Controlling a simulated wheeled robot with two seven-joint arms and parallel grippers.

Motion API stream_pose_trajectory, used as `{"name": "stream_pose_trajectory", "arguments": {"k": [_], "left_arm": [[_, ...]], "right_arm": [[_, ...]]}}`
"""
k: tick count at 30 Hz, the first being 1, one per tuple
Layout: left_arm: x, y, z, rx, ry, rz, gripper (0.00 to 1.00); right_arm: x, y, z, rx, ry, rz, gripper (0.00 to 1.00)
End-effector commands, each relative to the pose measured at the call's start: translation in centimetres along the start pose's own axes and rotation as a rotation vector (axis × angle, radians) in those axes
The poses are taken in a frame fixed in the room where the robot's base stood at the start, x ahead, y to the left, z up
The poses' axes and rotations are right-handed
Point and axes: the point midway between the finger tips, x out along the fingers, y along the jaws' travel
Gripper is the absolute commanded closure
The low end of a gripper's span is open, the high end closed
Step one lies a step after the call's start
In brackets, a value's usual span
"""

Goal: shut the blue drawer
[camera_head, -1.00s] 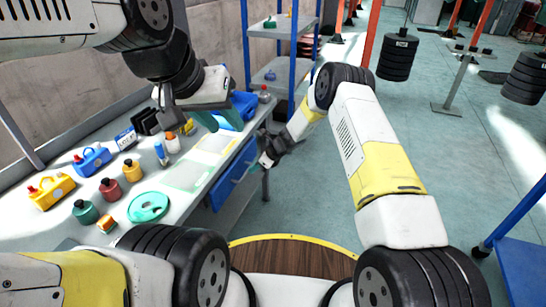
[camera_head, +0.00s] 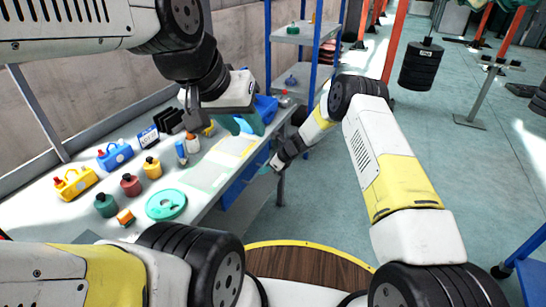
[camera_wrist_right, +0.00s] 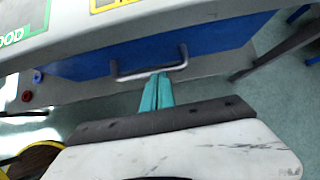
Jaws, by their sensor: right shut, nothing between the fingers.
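The blue drawer (camera_head: 238,187) is under the front edge of the workbench. In the right wrist view its blue front (camera_wrist_right: 215,40) fills the upper middle, with a grey bar handle (camera_wrist_right: 150,72) across it. My right gripper (camera_head: 266,169) is at the drawer front in the head view. In the right wrist view its teal fingers (camera_wrist_right: 158,78) are shut and empty, with their tips at the handle; whether they touch it I cannot tell. How far out the drawer stands is unclear. My left gripper (camera_head: 243,126) is above the bench's far part, its teal fingers apart and empty.
The bench top (camera_head: 215,165) holds several bottles, a yellow can (camera_head: 75,184), a blue can (camera_head: 115,156) and a green disc (camera_head: 166,204). A blue-post shelf (camera_head: 300,40) stands beyond the bench. Hanging black weights (camera_head: 421,66) are at the right. Floor beside the bench is clear.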

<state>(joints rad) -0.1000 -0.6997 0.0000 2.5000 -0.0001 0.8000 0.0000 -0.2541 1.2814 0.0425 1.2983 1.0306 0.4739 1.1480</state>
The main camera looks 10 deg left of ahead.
Motion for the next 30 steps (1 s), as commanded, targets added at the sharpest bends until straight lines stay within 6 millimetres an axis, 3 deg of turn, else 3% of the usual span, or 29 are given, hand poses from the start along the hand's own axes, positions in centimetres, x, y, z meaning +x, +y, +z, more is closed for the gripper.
{"name": "stream_pose_trajectory", "arguments": {"k": [4, 13, 23, 26, 30], "left_arm": [[0.0, 0.0, 0.0, 0.000, 0.000, 0.000, 0.64], [0.0, 0.0, 0.0, 0.000, 0.000, 0.000, 0.64], [0.0, 0.0, 0.0, 0.000, 0.000, 0.000, 0.64], [0.0, 0.0, 0.0, 0.000, 0.000, 0.000, 0.64], [0.0, 0.0, 0.0, 0.000, 0.000, 0.000, 0.64]], "right_arm": [[-2.2, -1.2, -1.9, 0.005, 0.005, -0.007, 1.00], [-9.1, -1.3, -1.9, 0.002, 0.007, -0.009, 1.00], [-13.0, -1.3, -1.6, -0.021, 0.009, -0.011, 1.00], [-15.9, -1.3, -0.4, -0.103, 0.012, -0.021, 1.00], [-22.8, -0.5, 2.2, -0.322, 0.032, -0.043, 1.00]]}}
